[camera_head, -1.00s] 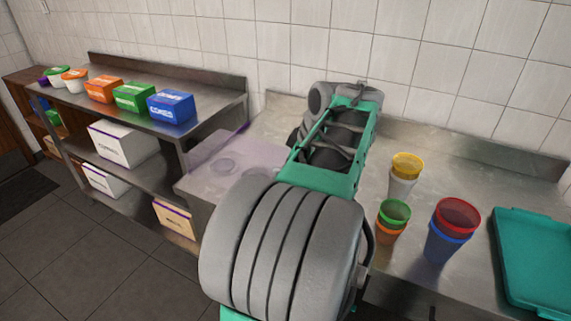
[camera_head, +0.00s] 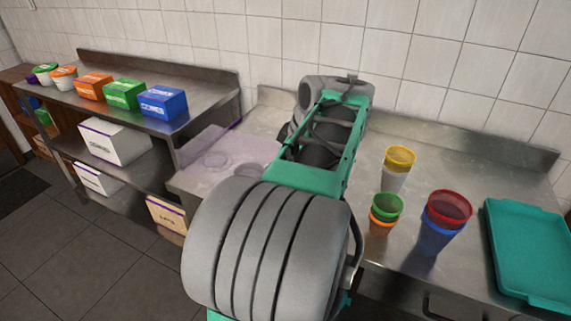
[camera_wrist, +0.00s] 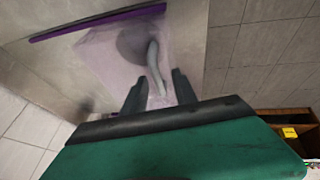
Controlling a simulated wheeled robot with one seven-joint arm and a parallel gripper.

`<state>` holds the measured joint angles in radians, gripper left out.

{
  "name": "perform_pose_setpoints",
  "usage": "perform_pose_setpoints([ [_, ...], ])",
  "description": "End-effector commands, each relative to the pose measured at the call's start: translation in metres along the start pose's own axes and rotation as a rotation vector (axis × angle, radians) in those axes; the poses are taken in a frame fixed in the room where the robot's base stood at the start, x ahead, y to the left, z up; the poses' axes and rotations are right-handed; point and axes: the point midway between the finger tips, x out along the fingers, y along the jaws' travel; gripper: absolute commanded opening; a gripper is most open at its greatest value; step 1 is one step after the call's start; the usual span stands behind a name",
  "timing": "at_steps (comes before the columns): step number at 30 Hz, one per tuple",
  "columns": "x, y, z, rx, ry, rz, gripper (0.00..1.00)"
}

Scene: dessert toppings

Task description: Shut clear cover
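The clear cover (camera_head: 226,143) is a see-through, faintly purple panel at the left end of the steel counter, partly hidden by my arm. The wrist view shows a clear, pinkish sheet (camera_wrist: 100,58) with a separate-looking purple strip (camera_wrist: 98,22) beyond it. My gripper (camera_wrist: 160,77) has its two dark fingers apart over this clear area. A grey curved handle (camera_wrist: 154,65) with a round dark end shows between and beyond the fingers; I cannot tell whether anything touches it. My gripper is hidden behind my arm in the head view.
Stacked cups, yellow (camera_head: 398,160), green (camera_head: 385,207) and red-blue (camera_head: 441,220), stand right of my arm. A teal tray (camera_head: 528,262) lies at the far right. A shelf unit (camera_head: 205,95) with coloured boxes stands left. The tiled wall (camera_head: 440,60) closes the back.

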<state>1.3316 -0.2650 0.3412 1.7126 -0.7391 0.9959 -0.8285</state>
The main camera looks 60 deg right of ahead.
Motion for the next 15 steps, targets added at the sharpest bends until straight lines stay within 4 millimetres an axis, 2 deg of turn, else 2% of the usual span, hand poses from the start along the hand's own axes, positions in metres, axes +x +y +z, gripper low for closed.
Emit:
perform_pose_setpoints([
  [9,-0.061,0.001,-0.001,0.0,0.0,0.002,0.34],
  [12,-0.073,0.001,-0.001,-0.001,0.0,0.001,0.34],
  [15,-0.077,0.0,-0.001,-0.002,0.0,0.0,0.34],
])
